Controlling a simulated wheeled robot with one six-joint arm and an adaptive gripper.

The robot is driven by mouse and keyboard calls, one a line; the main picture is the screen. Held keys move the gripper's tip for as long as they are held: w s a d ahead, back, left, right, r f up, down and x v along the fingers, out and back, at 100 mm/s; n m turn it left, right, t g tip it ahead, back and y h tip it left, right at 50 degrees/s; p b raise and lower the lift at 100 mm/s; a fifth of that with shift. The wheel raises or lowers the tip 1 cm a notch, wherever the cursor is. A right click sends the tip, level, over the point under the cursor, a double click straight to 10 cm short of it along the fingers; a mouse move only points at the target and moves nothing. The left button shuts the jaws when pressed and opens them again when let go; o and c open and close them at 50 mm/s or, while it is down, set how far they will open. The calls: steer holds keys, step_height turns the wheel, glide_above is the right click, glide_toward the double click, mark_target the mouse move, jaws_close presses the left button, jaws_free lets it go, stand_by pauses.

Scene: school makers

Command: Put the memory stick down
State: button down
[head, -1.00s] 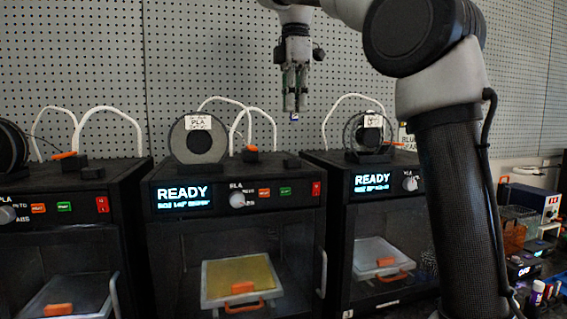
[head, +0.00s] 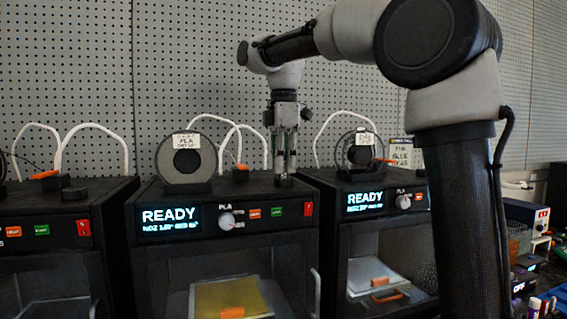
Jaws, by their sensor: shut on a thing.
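My gripper (head: 285,178) points straight down, its fingers close together, with the tips at the top of the middle printer (head: 225,245), near its right edge. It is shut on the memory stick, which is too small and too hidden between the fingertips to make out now. I cannot tell whether the stick touches the printer top.
A filament spool (head: 188,158) stands on the middle printer, left of my gripper. Another spool (head: 362,150) stands on the right printer (head: 385,260). White tubes (head: 225,125) arch behind the gripper. A perforated wall (head: 180,60) is at the back.

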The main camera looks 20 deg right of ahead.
steer(key=shift+f, duration=0.1)
steer(key=c, duration=1.6)
jaws_free()
steer(key=shift+o, duration=0.2)
step_height(320, 180, up, 12)
steer(key=s+d+f+m+t, duration=0.2)
steer(key=s+d+f+m, duration=0.8)
steer(key=s+f, duration=0.15)
steer(key=s+d+f+m+t, duration=0.1)
steer(key=s+f+m, duration=0.3)
steer(key=f, duration=0.5)
steer(key=s+d+f+m+t, duration=0.1)
steer(key=s+d+f+m, duration=0.3)
steer(key=s+f, duration=0.4)
steer(key=shift+s+f, duration=0.25)
steer(key=shift+f, duration=0.4)
